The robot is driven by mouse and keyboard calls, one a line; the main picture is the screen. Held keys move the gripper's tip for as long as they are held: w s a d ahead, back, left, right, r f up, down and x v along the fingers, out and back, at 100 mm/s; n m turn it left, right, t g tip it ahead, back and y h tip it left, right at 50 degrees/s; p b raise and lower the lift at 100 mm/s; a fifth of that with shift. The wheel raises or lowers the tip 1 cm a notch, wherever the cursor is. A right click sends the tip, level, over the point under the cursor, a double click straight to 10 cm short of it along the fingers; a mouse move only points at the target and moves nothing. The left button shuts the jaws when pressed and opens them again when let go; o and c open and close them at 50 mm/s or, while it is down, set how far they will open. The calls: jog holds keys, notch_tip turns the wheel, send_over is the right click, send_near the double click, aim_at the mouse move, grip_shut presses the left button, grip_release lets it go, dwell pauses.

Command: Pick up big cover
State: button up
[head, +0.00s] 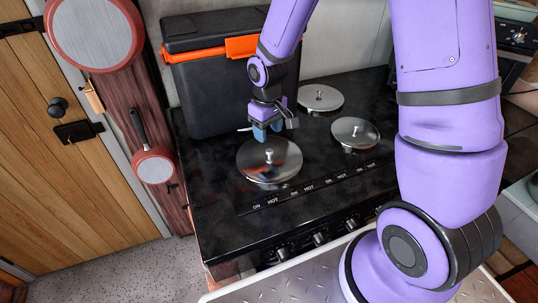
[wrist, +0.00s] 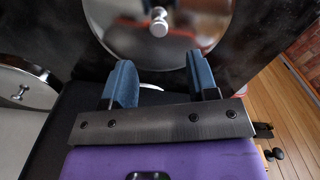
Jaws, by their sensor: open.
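Several round metal covers with small knobs lie on the black stovetop. The big cover (head: 280,161) is at the front left and looks the largest of them. It also shows at the top of the wrist view (wrist: 190,40), with its knob (wrist: 159,22) beyond my fingertips. My gripper (head: 264,133) is open, with its blue fingers pointing down just behind the knob in the head view. In the wrist view the fingers (wrist: 158,75) are apart with nothing between them. I cannot tell the exact height of the fingertips above the cover.
Other covers lie at the back (head: 320,97) and at the right (head: 355,134). A black box (head: 205,95) with an orange latch stands behind and left of my gripper. Knobs line the stove's front edge (head: 320,238). Pans (head: 153,168) hang on the left.

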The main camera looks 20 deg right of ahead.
aim_at(269, 150)
jog(key=shift+s+d+f, duration=0.1)
jog(key=shift+f, duration=1.9)
jog(key=shift+s+d+f, duration=0.1)
jog(key=shift+f, duration=1.9)
grip_shut()
jog(key=shift+a+r, duration=0.1)
jog(key=shift+r, duration=0.05)
